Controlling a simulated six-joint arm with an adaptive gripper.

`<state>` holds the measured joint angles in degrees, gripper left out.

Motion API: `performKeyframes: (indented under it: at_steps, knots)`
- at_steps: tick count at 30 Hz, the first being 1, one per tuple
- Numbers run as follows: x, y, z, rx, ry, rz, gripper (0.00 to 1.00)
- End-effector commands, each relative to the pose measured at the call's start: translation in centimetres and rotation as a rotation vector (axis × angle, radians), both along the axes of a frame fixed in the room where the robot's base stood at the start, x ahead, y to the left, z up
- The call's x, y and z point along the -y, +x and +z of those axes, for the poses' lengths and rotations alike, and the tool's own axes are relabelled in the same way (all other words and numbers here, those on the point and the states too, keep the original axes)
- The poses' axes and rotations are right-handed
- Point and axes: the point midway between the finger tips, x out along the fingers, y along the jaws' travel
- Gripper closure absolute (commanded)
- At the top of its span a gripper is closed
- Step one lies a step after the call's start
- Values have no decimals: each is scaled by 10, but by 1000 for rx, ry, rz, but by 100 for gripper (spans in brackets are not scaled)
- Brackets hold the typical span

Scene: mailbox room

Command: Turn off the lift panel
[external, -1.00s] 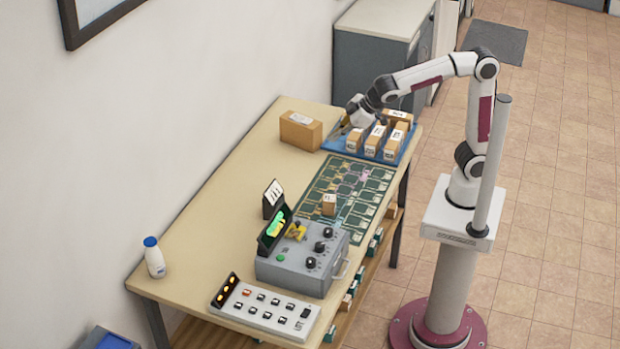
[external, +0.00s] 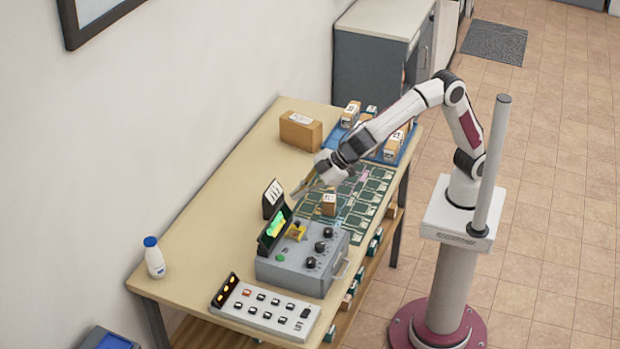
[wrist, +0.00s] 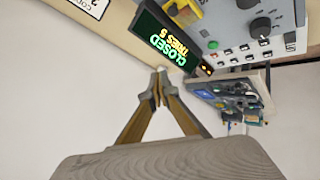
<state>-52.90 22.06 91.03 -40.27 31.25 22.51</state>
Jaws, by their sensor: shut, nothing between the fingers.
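A white button panel (external: 262,318), which looks like the lift panel, lies at the table's near end. It has several dark buttons, one red-lit button (external: 247,292), a dark rocker switch (external: 305,313) at its right end and a small black display (external: 226,290) with orange lights. The panel also shows in the wrist view (wrist: 232,55), beyond the grey box. My gripper (external: 296,194) is shut and empty, above the table behind the grey box, well away from the panel. Its fingertips meet in the wrist view (wrist: 160,72). The rocker's position is too small to tell.
A grey control box (external: 290,276) with knobs, a green button, a yellow part and a screen reading "CLOSED TRIES 5" (wrist: 166,42) stands between gripper and panel. A black card stand (external: 272,198), small carton (external: 329,204) and bottle (external: 154,258) stand nearby.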

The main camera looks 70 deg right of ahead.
Motion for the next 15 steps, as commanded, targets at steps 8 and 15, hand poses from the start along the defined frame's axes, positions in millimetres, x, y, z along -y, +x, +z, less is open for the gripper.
performKeyframes:
  at_steps: [8, 15]
  knots:
    - [-81, -26, -28, 33, -5, 123, 100]
    - [-144, -57, -52, 61, -4, 223, 100]
